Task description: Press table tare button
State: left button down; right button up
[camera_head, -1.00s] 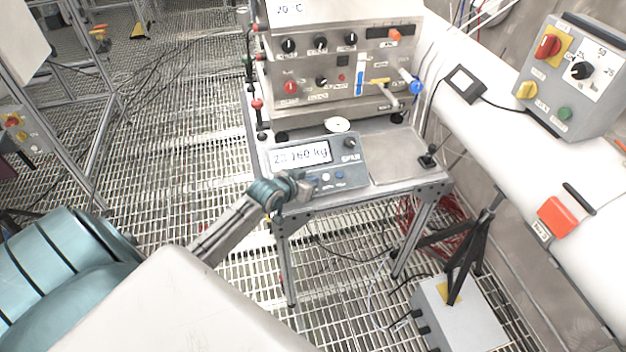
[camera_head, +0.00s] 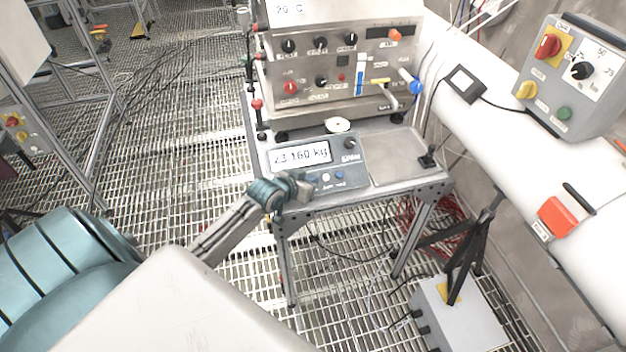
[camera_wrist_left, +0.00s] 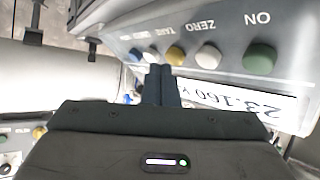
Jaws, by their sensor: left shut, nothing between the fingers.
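The scale console (camera_head: 352,172) on the table shows 23.160 kg on its display (camera_head: 300,154). In the left wrist view the console is upside down, with a row of labelled buttons. The yellow button (camera_wrist_left: 176,55) lines up with the TARE label. In the head view my left gripper (camera_head: 308,187) covers part of the button row.
A steel control box (camera_head: 340,65) with knobs and levers stands behind the console. The weighing plate (camera_head: 395,155) at right is bare. A grey switch box (camera_head: 570,75) is on the white pipe.

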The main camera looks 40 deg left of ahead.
pick_arm(q)
jog(key=shift+f, duration=0.15)
jog(key=shift+w+a+f, duration=0.2)
dwell(0.3)
jog(key=shift+s+d+r+p, duration=0.2)
jog(key=shift+s+r+p, duration=0.1)
jog(key=shift+p, duration=0.15)
jog(key=shift+w, duration=0.1)
dwell(0.3)
jog(key=shift+d+r+p, duration=0.1)
jog(key=shift+r+p, duration=0.3)
jog(key=shift+p, duration=0.05)
jog(key=r+p, duration=0.1)
jog(key=s+d+r+p, duration=0.1)
jog(key=p, duration=0.1)
jog(key=s+d+r+p, duration=0.1)
jog(key=r+p, duration=0.1)
jog(key=shift+s+d+r, duration=0.1)
jog(key=shift+s+d, duration=0.05)
jog(key=shift+d, duration=0.05)
